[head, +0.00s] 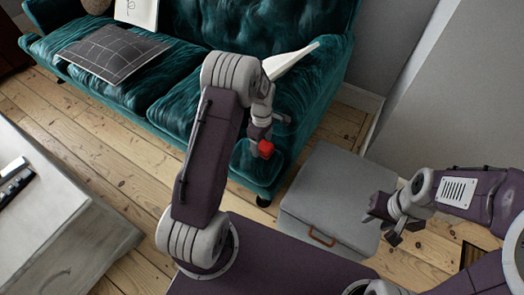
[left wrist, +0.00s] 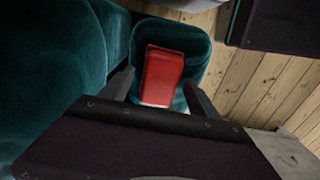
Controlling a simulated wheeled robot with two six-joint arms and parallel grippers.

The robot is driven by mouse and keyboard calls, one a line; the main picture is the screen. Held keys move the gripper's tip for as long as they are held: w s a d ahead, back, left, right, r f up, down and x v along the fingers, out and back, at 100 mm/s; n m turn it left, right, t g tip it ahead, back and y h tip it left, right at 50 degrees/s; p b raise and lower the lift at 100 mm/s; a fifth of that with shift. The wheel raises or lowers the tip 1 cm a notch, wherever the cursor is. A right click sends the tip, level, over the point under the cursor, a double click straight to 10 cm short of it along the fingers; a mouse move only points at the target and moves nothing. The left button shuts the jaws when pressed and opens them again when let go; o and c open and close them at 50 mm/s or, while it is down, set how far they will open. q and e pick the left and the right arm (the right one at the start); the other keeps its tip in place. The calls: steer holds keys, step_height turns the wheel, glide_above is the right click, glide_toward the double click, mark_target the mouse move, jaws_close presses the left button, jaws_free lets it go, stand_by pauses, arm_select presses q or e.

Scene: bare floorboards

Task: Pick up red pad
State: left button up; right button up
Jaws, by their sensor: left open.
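The red pad (head: 266,149) shows as a small red patch beside my left gripper (head: 259,140) at the front end of the teal sofa's arm. In the left wrist view the red pad (left wrist: 162,75) is a rounded red block against the teal upholstery. My left gripper (left wrist: 158,92) is open, with one finger on each side of the pad and gaps between. The near end of the pad is partly hidden by the gripper body. My right gripper (head: 383,222) is away to the right, above the grey box's right side, with its fingers apart and nothing seen between them.
The teal sofa (head: 185,100) fills the back, with a dark grid-patterned cloth (head: 112,52) and a white cushion (head: 137,12) on it. A grey box (head: 325,195) with a brown handle stands right of the sofa arm. A pale table (head: 60,220) is at left.

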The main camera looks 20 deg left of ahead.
mark_target(262, 143)
arm_select(q)
steer(key=shift+f, duration=0.45)
steer(key=shift+r, duration=0.15)
arm_select(e)
steer(key=shift+f, duration=0.2)
